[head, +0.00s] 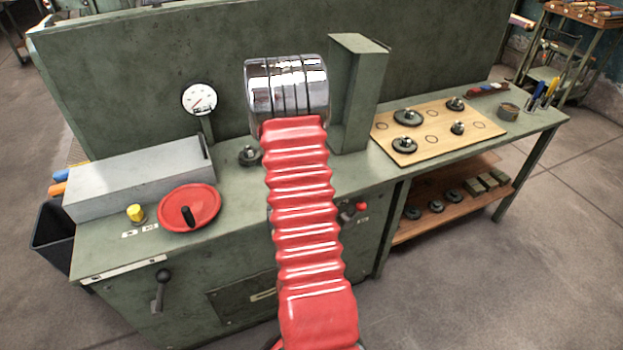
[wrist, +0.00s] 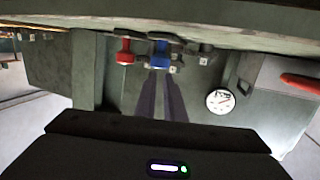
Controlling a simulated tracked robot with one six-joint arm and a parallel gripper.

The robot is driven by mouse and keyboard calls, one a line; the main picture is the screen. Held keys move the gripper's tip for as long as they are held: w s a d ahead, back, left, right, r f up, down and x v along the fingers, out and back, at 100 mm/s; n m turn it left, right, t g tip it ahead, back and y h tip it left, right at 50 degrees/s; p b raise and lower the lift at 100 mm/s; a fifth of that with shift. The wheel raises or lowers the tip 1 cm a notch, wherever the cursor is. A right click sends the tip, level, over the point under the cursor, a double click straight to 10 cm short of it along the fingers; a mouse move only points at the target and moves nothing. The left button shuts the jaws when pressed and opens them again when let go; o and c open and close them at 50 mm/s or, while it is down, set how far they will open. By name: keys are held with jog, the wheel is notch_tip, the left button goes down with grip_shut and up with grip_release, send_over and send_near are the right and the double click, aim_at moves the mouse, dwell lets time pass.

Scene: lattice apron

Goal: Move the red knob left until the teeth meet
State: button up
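The red knob (head: 361,206) is in the head view just right of my red arm, with a dark round part beside it. In the wrist view the red knob (wrist: 124,57) is left of a blue piece (wrist: 158,50), along a row of small grey and red parts. The teeth are too small to make out. My gripper (wrist: 161,75) shows in the wrist view as two dark fingers with a narrow gap between them, below the blue piece and right of the red knob. I see nothing held. In the head view my arm hides the gripper.
A red handwheel (head: 190,208), yellow knob (head: 135,213) and grey box (head: 140,176) are on the bench's left. A gauge (head: 199,99) stands behind. A green post (head: 355,92) rises right of my arm. A wooden board (head: 437,132) with black discs lies further right.

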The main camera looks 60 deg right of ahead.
jog(key=w+a+r, duration=0.1)
jog(key=w+a+r+y, duration=0.1)
jog(key=w, duration=0.1)
jog(key=w+a+r+n+y, duration=0.1)
jog(key=w, duration=0.1)
jog(key=shift+w+a+t, duration=0.25)
jog(key=shift+a+t, duration=0.05)
grip_shut()
jog(key=w+a+r+n+g+y, duration=0.1)
jog(key=w+a+r+n+y, duration=0.25)
jog(key=a, duration=0.55)
jog(key=w+a+r+n+y, duration=0.1)
jog(key=w+a+r+y, duration=0.1)
jog(key=a+r+y, duration=0.5)
jog(key=s+a+r+n+g, duration=0.2)
jog(key=s+a+r, duration=0.1)
jog(key=s+a, duration=0.6)
jog(key=s+a+r+n+g, duration=0.2)
jog(key=s+a+r+n, duration=0.1)
jog(key=s+a, duration=0.7)
jog(key=shift+a+r, duration=0.6)
jog(key=shift+d+y, duration=0.1)
jog(key=shift+y, duration=0.15)
